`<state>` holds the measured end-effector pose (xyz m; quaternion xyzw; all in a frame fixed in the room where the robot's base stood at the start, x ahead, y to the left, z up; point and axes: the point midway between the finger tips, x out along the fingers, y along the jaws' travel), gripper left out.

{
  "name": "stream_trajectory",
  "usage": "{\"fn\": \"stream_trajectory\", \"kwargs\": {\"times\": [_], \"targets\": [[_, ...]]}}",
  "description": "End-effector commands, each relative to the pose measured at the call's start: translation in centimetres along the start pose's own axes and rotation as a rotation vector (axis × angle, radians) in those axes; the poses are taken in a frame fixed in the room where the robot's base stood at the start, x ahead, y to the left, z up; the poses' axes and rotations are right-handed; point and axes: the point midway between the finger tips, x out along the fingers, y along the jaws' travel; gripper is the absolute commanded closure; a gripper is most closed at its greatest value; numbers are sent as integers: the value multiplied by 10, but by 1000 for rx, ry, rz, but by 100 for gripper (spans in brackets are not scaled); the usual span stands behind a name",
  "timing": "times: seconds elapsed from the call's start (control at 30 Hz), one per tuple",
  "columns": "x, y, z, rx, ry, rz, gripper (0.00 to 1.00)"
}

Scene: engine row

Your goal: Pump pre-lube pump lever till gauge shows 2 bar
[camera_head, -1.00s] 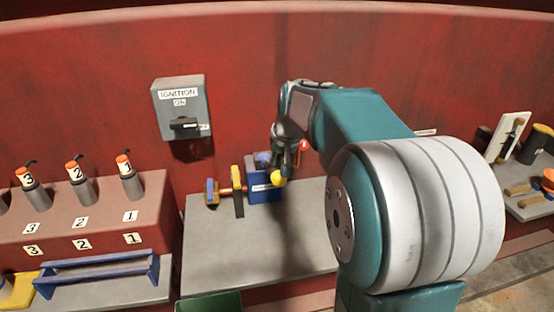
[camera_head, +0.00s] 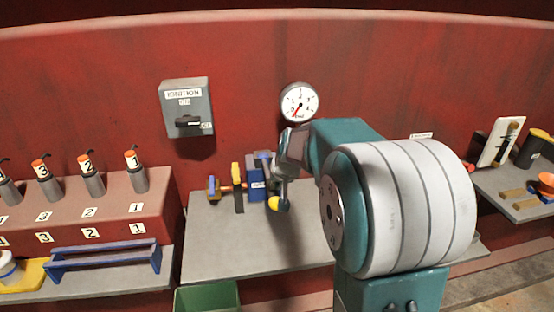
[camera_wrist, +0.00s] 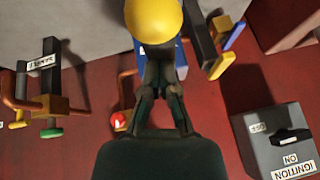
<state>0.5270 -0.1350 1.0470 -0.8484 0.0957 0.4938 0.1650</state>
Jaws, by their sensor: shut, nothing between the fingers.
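The yellow ball knob of the pump lever (camera_head: 279,203) is low, in front of the blue pump body (camera_head: 256,184) on the grey bench. In the wrist view the knob (camera_wrist: 153,18) looks large, just past the fingertips. My gripper (camera_head: 283,188) is shut with nothing between its fingers and points down at the knob from above. It seems to touch the knob or lever, but exact contact is hidden. The lever's shaft is mostly hidden by the fingers. The round white gauge (camera_head: 300,102) on the red wall has its red needle pointing lower left, at the low end.
A grey ignition box (camera_head: 187,108) hangs on the wall to the left. Yellow and blue valve handles (camera_head: 237,185) stand left of the pump. A green bin (camera_head: 207,297) is below the bench front. The bench in front of the pump is clear.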

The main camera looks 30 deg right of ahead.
Motion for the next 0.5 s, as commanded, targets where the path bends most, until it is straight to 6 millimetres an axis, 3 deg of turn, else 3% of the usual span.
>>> {"fn": "stream_trajectory", "kwargs": {"times": [0.2, 0.5], "targets": [[29, 7, 23, 2, -6, 0, 100], [56, 13, 36, 1, -4, 0, 100]]}}
